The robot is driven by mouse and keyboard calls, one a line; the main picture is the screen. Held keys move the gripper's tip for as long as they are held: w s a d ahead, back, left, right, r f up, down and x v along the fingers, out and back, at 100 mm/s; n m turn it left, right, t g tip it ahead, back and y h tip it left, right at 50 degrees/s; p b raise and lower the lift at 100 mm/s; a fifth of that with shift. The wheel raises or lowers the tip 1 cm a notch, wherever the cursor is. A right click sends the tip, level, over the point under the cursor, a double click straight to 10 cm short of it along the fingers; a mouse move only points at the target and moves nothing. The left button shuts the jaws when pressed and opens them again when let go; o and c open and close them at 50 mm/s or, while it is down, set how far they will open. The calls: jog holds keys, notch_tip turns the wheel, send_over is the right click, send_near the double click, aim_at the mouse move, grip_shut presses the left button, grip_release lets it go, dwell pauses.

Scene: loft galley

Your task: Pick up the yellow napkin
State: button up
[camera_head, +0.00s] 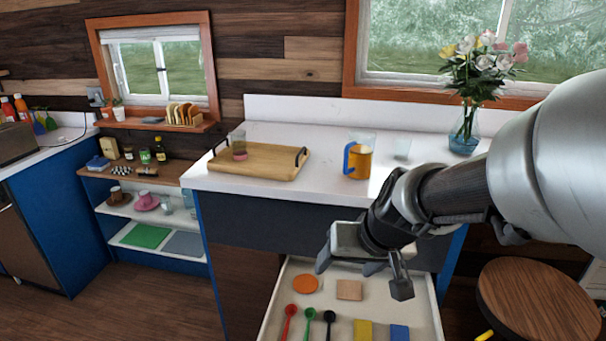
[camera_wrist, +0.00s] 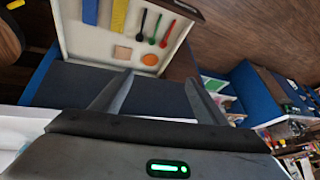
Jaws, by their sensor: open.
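The yellow napkin (camera_head: 363,331) appears as a flat yellow strip in the open drawer (camera_head: 326,297), cut off by the bottom edge of the head view. It also shows in the wrist view (camera_wrist: 120,15) as a long strip beside a blue strip (camera_wrist: 90,12). My gripper (camera_head: 362,273) is open and empty, above the rear part of the drawer and apart from the napkin. In the wrist view, nothing lies between the spread fingers (camera_wrist: 159,80).
The drawer also holds an orange disc (camera_head: 305,284), a wooden square (camera_head: 349,290) and red, green and black spoons (camera_head: 310,314). A round stool (camera_head: 540,300) stands right.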

jog(key=w+d+f+m+b, duration=0.1)
jog(key=w+f+b, duration=0.1)
jog(key=f, duration=0.5)
jog(key=w+d+f+b, duration=0.2)
jog(key=w+f, duration=0.1)
jog(key=f, duration=0.4)
jog(key=m+g+h+b, duration=0.1)
jog(key=h+b, duration=0.2)
jog(key=b, duration=0.1)
send_near(363, 340)
jog(key=f+b, duration=0.1)
jog(key=b, duration=0.1)
jog(key=f+b, duration=0.1)
jog(key=b, duration=0.1)
jog(key=shift+w+a+f+b, duration=0.15)
jog(key=shift+w+a+b, duration=0.1)
jog(key=shift+w+b, duration=0.15)
jog(key=shift+d+b+x, duration=0.15)
jog(key=shift+b+x, duration=0.5)
jog(key=shift+x, duration=0.8)
jog(key=shift+d+b+x, duration=0.2)
jog(key=shift+b+x, duration=0.4)
jog(key=shift+x, duration=0.85)
jog(key=shift+w, duration=0.1)
jog(key=c, duration=1.1)
jog(key=shift+c, duration=0.2)
